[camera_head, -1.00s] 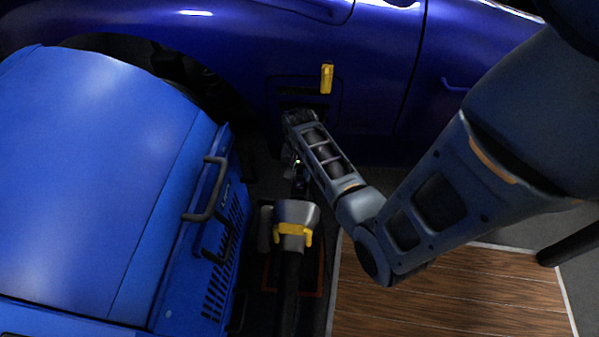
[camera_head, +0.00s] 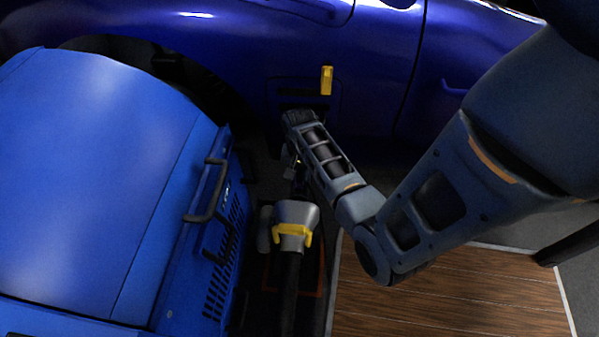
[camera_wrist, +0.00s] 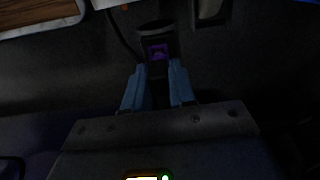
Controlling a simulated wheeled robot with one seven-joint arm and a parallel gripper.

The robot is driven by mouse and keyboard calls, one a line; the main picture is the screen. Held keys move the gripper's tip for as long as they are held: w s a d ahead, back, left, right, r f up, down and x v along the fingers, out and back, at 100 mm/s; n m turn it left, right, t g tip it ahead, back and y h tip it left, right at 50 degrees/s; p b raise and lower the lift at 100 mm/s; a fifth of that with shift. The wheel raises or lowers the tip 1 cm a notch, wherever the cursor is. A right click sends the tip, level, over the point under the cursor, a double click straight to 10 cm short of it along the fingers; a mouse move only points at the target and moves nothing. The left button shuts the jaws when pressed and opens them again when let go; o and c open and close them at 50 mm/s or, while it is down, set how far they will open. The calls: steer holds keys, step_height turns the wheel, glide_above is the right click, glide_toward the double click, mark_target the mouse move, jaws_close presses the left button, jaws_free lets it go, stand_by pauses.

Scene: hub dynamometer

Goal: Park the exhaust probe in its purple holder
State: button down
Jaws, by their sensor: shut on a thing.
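In the wrist view, my gripper (camera_wrist: 155,84) has its two blue fingers closed on a dark, slim thing. I take this to be the exhaust probe (camera_wrist: 157,73), though the dark picture hides its outline. Just beyond the fingertips is a small purple part, the holder (camera_wrist: 158,51), against a dark round-topped body. I cannot tell whether the probe is inside the holder or only in line with it. In the head view, my arm reaches down between the blue cabinet and the car; the fingers, probe and holder are mostly hidden there.
A grey funnel nozzle with a yellow clamp (camera_head: 293,232) and black hose stands close below my wrist. The blue cabinet (camera_head: 100,180) with a handle is on the left. The blue car (camera_head: 390,50), with a yellow tab (camera_head: 326,80), is behind.

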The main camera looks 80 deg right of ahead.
steer(key=shift+r+p, duration=0.55)
steer(key=shift+p, duration=0.1)
stand_by(0.4)
steer(key=shift+r+p, duration=2.05)
steer(key=shift+p, duration=0.35)
